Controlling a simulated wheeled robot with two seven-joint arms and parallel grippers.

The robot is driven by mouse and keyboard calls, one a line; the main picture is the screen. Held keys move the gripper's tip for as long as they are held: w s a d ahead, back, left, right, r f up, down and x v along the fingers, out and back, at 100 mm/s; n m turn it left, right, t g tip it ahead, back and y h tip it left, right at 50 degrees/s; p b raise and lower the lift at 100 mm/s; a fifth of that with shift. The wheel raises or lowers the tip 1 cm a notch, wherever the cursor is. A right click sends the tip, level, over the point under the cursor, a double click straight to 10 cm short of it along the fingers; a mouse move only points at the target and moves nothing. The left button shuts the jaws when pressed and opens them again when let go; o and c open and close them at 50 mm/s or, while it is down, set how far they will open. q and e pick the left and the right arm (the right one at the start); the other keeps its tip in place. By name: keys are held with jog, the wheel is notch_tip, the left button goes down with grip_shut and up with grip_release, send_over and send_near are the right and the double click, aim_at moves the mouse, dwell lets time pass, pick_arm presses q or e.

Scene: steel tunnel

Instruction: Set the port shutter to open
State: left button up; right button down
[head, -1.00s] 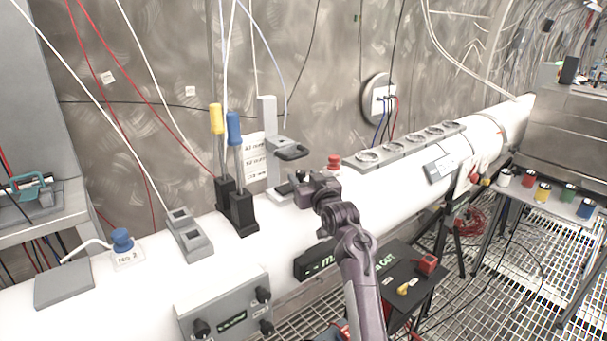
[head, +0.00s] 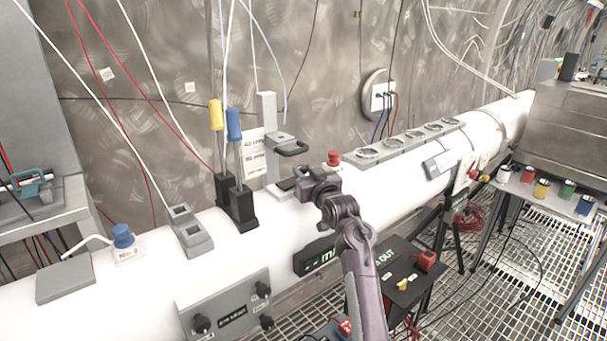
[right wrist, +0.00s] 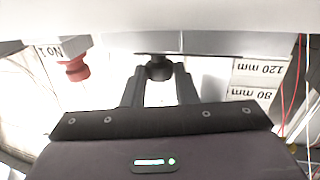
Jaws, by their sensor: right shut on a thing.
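My right gripper (head: 312,180) reaches over the white tube (head: 375,190) in the head view. In the right wrist view its two dark fingers (right wrist: 159,76) are closed on a small black knob (right wrist: 158,60) beside a grey plate edge. The knob seems to belong to the port shutter, but no open or shut marking is readable. In the head view a grey plate (head: 284,186) shows just left of the gripper, which hides the knob and part of the plate. My left gripper is not in view.
A grey post (head: 267,125) with a black handle (head: 291,148) stands behind the gripper. A red knob (head: 333,158) is close to its right and also shows in the right wrist view (right wrist: 76,70). Two levers, yellow (head: 215,115) and blue (head: 234,124), stand to the left.

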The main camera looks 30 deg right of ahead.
jog(key=d, duration=0.4)
jog(key=shift+w, duration=0.1)
jog(key=shift+r, duration=0.1)
jog(key=c, duration=1.5)
grip_release()
jog(key=o, duration=0.4)
jog(key=shift+d, duration=0.15)
jog(key=shift+c, duration=0.2)
jog(key=shift+b, duration=0.3)
